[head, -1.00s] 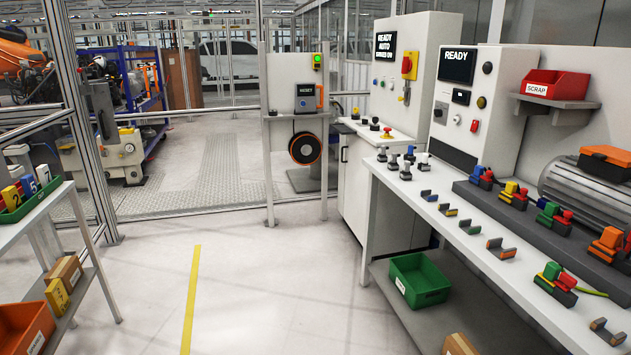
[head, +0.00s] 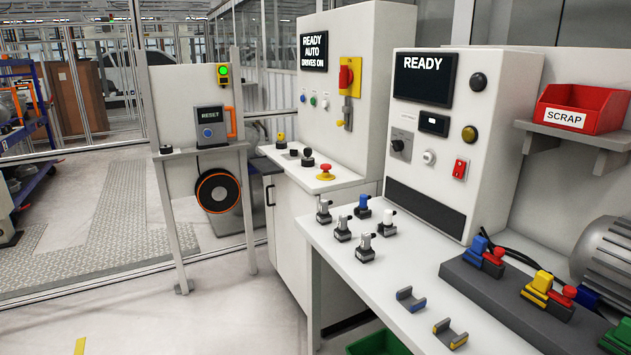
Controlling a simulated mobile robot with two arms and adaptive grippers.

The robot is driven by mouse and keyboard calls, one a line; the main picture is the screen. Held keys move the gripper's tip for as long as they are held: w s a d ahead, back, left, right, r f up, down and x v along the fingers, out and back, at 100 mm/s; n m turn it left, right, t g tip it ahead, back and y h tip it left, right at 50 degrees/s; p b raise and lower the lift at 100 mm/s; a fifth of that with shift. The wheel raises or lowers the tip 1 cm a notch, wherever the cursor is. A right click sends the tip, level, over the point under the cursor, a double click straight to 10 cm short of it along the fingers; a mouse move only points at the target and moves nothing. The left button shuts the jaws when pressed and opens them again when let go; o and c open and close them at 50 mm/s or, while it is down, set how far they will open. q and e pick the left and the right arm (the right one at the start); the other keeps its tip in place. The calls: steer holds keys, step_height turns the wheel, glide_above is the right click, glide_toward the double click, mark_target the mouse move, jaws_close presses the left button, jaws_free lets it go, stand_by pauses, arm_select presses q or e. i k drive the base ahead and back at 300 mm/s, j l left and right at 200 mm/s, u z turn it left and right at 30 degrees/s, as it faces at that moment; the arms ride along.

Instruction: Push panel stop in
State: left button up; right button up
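The cabinet's screen (head: 314,51) reads READY AUTO DRIVES ON. A red rotary switch on a yellow plate (head: 347,78) is on the cabinet's upright face. Neither of my grippers is in view.
A workbench (head: 390,290) with several grey connectors, coloured clips and plugs stands at the right. A test panel (head: 455,130) reading READY stands behind it. A reset stand (head: 200,150) with an orange-rimmed reel is left of the cabinet. Floor at the lower left is clear.

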mark_target(325, 167)
steer(key=i+z, duration=0.1)
steer(key=i, duration=0.4)
steer(key=i+j+z, duration=0.15)
steer(key=z, duration=0.3)
steer(key=i+j+z, duration=0.1)
steer(key=j+z, duration=0.15)
steer(key=z, duration=0.15)
steer(key=i+j+z, duration=0.1)
steer(key=j, duration=0.3)
steer(key=i+j, duration=0.2)
steer(key=j, duration=0.2)
steer(key=i+j+z, duration=0.15)
steer(key=j, duration=0.25)
steer(key=i+j, duration=0.1)
steer(key=j, duration=0.3)
steer(key=i+j+z, duration=0.15)
steer(key=j, duration=0.65)
steer(key=i+z, duration=0.05)
